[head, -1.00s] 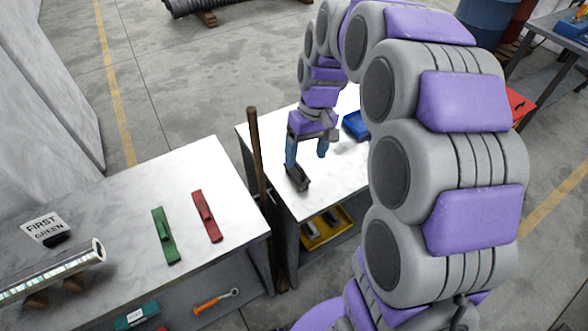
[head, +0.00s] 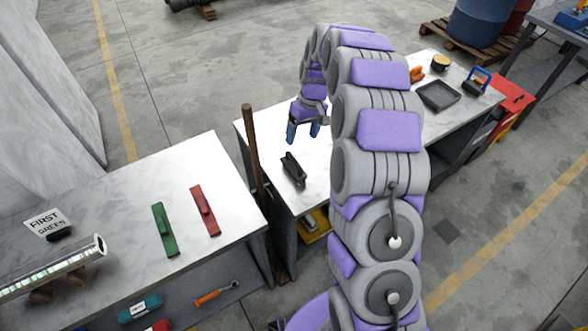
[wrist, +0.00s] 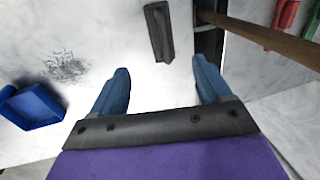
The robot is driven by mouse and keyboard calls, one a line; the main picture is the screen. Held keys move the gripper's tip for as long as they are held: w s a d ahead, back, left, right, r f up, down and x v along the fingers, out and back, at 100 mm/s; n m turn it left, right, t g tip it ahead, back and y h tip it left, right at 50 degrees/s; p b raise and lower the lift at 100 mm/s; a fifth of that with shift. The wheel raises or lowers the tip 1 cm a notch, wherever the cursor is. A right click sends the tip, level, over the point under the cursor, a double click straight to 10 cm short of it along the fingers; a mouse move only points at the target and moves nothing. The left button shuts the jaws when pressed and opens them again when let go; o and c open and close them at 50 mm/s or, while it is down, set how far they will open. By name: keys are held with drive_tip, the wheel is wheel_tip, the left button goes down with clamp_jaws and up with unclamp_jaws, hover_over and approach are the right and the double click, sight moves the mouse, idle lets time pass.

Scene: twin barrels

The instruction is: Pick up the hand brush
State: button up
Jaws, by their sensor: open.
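The hand brush, a dark grey narrow block with a raised handle (head: 293,170), lies on the white top of the middle bench (head: 310,186). The brush also shows at the top centre of the wrist view (wrist: 158,32), beyond my fingertips. My gripper (head: 303,137) is open and empty, with its blue fingers apart. In the head view it is above the bench, behind the brush. In the wrist view the brush is ahead of the gap between the fingers (wrist: 160,67), not between them. No contact shows.
A brown pole (head: 252,150) stands upright at the bench's left edge, close to the brush. A blue dustpan (wrist: 32,106) and a dark dust patch (wrist: 63,70) are left in the wrist view. The left bench holds a green block (head: 164,230) and a red block (head: 205,211).

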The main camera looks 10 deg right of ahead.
sight(296, 162)
drive_tip(key=f, duration=0.2)
drive_tip(key=a+f+b, duration=0.1)
drive_tip(key=f, duration=0.2)
drive_tip(key=a+f, duration=0.1)
drive_tip(key=f, duration=0.2)
drive_tip(key=shift+s+b, duration=0.3)
drive_tip(key=f, duration=0.1)
drive_tip(key=f+b, duration=0.1)
drive_tip(key=f, duration=0.2)
drive_tip(key=shift+s+b, duration=0.3)
drive_tip(key=shift+s, duration=0.05)
drive_tip(key=shift+a+f, duration=0.15)
drive_tip(key=shift+f, duration=0.35)
drive_tip(key=shift+r, duration=0.1)
drive_tip(key=shift+c, duration=0.8)
drive_tip(key=c, duration=1.1)
drive_tip(key=shift+o, duration=0.3)
